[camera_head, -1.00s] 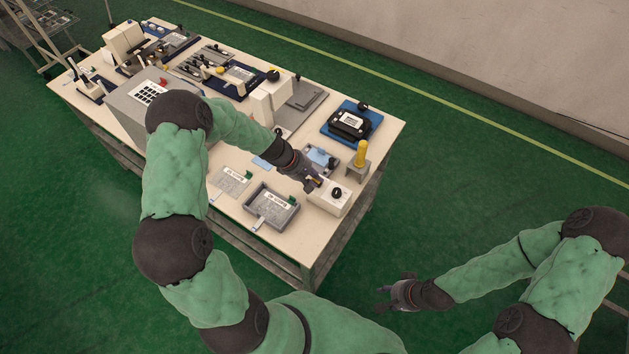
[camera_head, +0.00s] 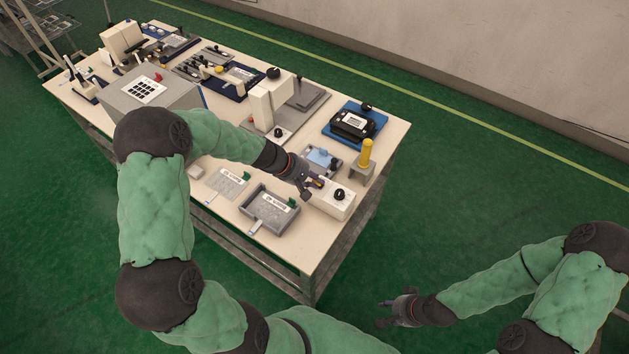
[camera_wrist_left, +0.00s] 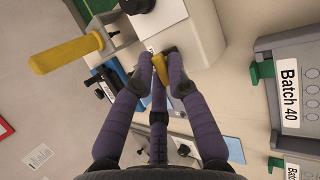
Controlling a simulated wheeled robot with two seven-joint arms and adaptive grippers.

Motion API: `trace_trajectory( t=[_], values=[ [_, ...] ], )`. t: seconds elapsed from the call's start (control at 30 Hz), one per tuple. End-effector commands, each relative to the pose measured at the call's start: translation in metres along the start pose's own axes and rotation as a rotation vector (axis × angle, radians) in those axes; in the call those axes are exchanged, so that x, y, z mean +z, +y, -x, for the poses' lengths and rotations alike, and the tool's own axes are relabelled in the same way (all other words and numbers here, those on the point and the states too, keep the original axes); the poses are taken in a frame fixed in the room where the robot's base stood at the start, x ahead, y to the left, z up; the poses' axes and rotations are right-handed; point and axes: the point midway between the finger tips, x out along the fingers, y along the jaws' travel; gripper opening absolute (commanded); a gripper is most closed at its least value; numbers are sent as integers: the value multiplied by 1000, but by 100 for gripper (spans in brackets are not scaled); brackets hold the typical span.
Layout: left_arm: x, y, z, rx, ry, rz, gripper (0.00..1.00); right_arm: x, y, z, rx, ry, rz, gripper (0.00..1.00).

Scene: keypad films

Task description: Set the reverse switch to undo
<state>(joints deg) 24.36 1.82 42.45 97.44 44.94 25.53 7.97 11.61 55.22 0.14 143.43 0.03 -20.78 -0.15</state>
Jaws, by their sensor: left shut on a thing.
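A white box with a black knob (camera_head: 340,195) stands near the right front corner of the table; its knob also shows at the top of the left wrist view (camera_wrist_left: 138,5). My left gripper (camera_head: 311,187) is at the box's left side. In the left wrist view its purple fingers are shut on a small yellow lever (camera_wrist_left: 160,68) beside the white box face. The lever is partly hidden by the fingertips. I cannot read any undo marking or tell the switch's setting. My right gripper (camera_head: 388,312) hangs empty over the floor, clear of the table, with its fingers spread.
A yellow upright handle (camera_head: 365,153) on a grey bracket stands behind the box. A grey tray (camera_head: 262,221) lies left of the box. A black device on a blue base (camera_head: 353,124) is further back. Much other equipment fills the table's far left.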

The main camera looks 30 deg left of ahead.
Motion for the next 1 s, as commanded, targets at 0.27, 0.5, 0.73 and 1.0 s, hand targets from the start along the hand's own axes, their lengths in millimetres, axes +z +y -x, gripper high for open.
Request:
trace_trajectory(
  t=[0.27,0.5,0.73,1.0],
  values=[
    [0,0,0,0,0,0,41,0,0,0,0,0,0,40],
    [0,0,1,0,0,0,41,0,0,0,0,0,0,40],
    [-1,1,23,3,3,0,41,0,0,0,0,0,0,40],
    [-2,1,77,4,4,0,41,0,0,0,0,0,0,40]
  ],
)
